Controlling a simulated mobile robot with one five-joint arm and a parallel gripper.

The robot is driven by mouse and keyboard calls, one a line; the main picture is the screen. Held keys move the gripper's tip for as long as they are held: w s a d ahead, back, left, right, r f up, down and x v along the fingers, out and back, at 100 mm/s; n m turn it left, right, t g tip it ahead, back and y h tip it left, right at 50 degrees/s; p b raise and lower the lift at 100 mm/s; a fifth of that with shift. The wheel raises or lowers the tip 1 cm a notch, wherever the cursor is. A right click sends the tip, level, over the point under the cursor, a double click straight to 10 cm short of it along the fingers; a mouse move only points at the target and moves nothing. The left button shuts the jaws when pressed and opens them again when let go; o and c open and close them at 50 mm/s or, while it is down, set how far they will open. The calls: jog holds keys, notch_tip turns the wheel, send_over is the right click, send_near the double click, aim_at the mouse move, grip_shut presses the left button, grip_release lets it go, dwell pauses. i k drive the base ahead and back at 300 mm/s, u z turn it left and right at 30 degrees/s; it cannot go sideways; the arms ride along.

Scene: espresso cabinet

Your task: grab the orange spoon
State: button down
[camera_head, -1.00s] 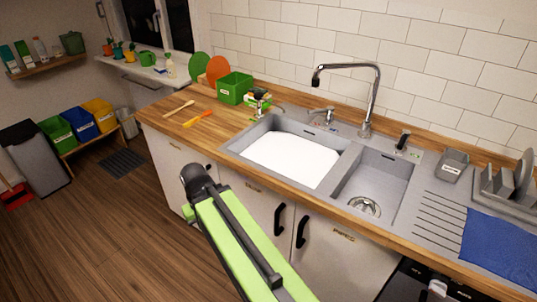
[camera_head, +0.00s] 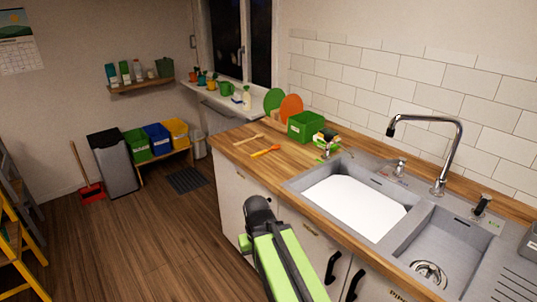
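The orange spoon (camera_head: 265,151) lies flat on the wooden countertop (camera_head: 228,147), left of the sink and near the counter's front edge. A pale wooden utensil (camera_head: 248,139) lies just behind and to the left of it, apart from it. My green and black arm reaches up from the bottom of the picture, with its dark joint in front of the cabinet below the counter. My gripper's fingers do not show. Nothing touches the orange spoon.
A green bin (camera_head: 307,125) and round green and orange boards (camera_head: 291,107) stand behind the spoon. The sink (camera_head: 300,187) with its tall tap (camera_head: 441,170) is to the right. The floor left of the cabinet is open up to colored bins (camera_head: 157,138).

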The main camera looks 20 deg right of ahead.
aim_at(275, 147)
jog(key=u, duration=0.35)
jog(key=i, duration=1.05)
jog(key=u, duration=0.65)
jog(key=i, duration=0.9)
jog(key=u, duration=0.2)
